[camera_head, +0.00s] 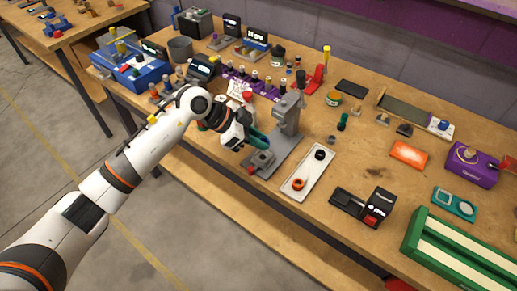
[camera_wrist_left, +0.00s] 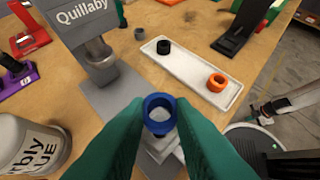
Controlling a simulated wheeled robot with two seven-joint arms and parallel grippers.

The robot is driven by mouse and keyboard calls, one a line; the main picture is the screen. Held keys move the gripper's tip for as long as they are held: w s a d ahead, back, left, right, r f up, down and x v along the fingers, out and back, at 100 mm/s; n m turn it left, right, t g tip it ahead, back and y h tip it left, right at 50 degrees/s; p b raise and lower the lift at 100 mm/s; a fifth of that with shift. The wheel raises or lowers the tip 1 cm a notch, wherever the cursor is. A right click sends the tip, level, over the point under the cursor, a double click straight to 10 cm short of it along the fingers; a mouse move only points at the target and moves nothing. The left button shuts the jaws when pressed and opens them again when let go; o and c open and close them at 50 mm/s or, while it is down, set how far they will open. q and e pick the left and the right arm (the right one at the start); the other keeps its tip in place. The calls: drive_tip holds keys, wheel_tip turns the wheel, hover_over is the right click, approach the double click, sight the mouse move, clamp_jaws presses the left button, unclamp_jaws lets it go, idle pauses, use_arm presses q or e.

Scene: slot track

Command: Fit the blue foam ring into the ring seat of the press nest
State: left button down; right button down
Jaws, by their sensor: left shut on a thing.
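My left gripper (camera_head: 257,141) has green fingers and is at the grey press (camera_head: 287,112), above its nest (camera_head: 262,159). In the left wrist view the gripper (camera_wrist_left: 159,117) is shut on the blue foam ring (camera_wrist_left: 158,129), with one finger on each side. The ring's open top faces the camera. The grey nest (camera_wrist_left: 165,153) lies below the ring, partly hidden by ring and fingers; its ring seat cannot be made out. The ring is hidden in the head view. What seems to be my right gripper (camera_wrist_left: 263,113) shows small at the right of the wrist view, its jaws unclear.
A white tray (camera_head: 293,187) beside the press holds a black ring (camera_head: 320,155) and an orange ring (camera_head: 298,184). A white glue container (camera_wrist_left: 30,146) stands at the left of the wrist view. A black device (camera_head: 362,206) stands right of the tray. Other goods crowd the table's back.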

sight(269, 156)
use_arm(q)
drive_tip(key=shift+f, duration=2.2)
drive_tip(key=c, duration=1.5)
unclamp_jaws()
drive_tip(key=shift+f, duration=0.15)
drive_tip(key=shift+c, duration=0.2)
drive_tip(key=b+v, duration=0.1)
drive_tip(key=v, duration=1.1)
